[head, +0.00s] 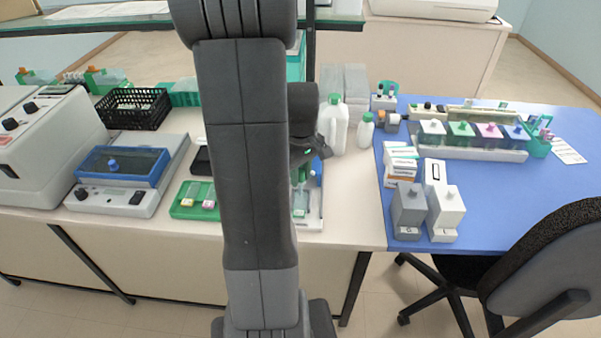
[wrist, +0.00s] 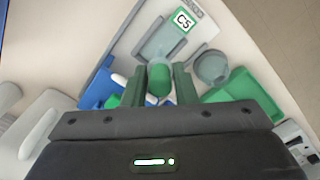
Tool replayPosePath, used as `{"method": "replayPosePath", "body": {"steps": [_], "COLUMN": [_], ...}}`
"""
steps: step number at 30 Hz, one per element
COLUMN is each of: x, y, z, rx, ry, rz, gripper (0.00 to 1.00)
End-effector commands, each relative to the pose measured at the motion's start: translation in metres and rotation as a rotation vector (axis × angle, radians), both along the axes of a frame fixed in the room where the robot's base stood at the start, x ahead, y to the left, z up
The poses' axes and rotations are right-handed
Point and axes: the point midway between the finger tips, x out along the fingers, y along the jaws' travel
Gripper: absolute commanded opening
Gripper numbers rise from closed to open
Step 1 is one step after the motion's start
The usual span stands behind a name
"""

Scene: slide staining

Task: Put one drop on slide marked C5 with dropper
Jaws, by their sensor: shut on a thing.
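My gripper (wrist: 160,84) is shut on the dropper, whose green bulb (wrist: 159,78) shows between the two fingers in the wrist view. The dropper's tip is hidden below the bulb. The slide marked C5 (wrist: 158,42) lies just beyond the fingers on a pale tray, its C5 label (wrist: 184,21) at the right. I cannot tell the height of the dropper over it. In the head view my gripper (head: 301,172) is partly hidden by my arm, above the white tray (head: 313,225) near the bench's front edge.
A round grey-green cap or dish (wrist: 211,66) is right of the slide in the wrist view. White bottles (head: 334,128) stand behind. Grey and white dispensers (head: 409,212) stand on the blue mat (head: 490,220) at right.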

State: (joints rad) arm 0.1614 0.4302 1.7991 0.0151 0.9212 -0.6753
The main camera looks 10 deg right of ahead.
Motion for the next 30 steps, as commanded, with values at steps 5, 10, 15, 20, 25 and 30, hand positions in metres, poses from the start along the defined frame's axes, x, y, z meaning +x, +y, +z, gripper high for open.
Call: {"method": "replayPosePath", "body": {"steps": [5, 10, 15, 20, 25, 30], "x": [0.0, 0.0, 0.0, 0.0, 0.0, 0.0], "y": [0.0, 0.0, 0.0, 0.0, 0.0, 0.0], "z": [0.0001, 0.0001, -0.0008, -0.0026, -0.0043, -0.006], "rx": [0.0, 0.0, 0.0, 0.0, 0.0, 0.0], "ry": [0.0, 0.0, 0.0, 0.0, 0.0, 0.0], "rz": [0.0, 0.0, 0.0, 0.0, 0.0, 0.0], "gripper": [0.04, 0.04, 0.04, 0.04, 0.04, 0.04]}}
